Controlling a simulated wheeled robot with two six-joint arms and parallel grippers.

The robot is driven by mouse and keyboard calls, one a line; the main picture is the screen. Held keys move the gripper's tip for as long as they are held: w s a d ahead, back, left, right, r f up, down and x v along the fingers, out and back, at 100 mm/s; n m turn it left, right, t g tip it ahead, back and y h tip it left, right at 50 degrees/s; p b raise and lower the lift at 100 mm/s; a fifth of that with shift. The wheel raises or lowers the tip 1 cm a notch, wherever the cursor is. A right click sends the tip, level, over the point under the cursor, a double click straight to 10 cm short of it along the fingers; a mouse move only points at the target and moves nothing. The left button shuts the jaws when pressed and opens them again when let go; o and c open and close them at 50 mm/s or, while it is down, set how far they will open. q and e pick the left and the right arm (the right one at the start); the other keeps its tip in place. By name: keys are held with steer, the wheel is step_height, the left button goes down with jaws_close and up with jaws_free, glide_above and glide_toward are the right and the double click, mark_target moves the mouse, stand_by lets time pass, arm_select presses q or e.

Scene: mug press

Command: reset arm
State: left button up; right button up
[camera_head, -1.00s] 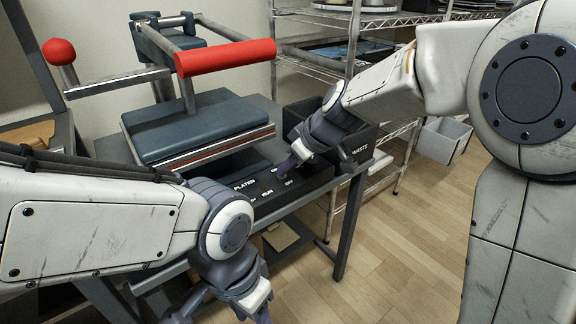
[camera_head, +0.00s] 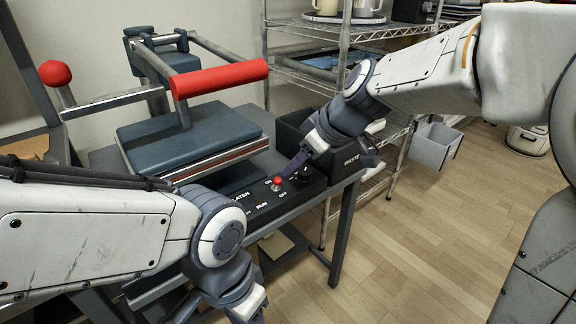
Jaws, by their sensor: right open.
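My right gripper (camera_head: 294,164) comes in from the upper right. Its fingertips are over the control panel (camera_head: 262,205), close beside a small red-tipped switch (camera_head: 277,181) between the ON and OFF labels. I cannot tell whether they touch it. The gripper is open and I see nothing held in it. My left arm enters from the left, and its gripper (camera_head: 250,308) points down at the bottom edge, its fingertips partly cut off. The heat press (camera_head: 190,135) has a blue-grey upper plate and a red-gripped handle (camera_head: 220,79).
A black WASTE bin (camera_head: 345,165) stands at the right end of the dark table (camera_head: 345,225). Behind it is a wire shelf (camera_head: 300,22) with mugs on top. A grey bin (camera_head: 436,146) hangs at the shelf's side. A red ball-ended lever (camera_head: 55,73) is at left.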

arm_select(q)
steer(key=shift+r, duration=0.25)
arm_select(e)
steer(key=shift+v, duration=1.1)
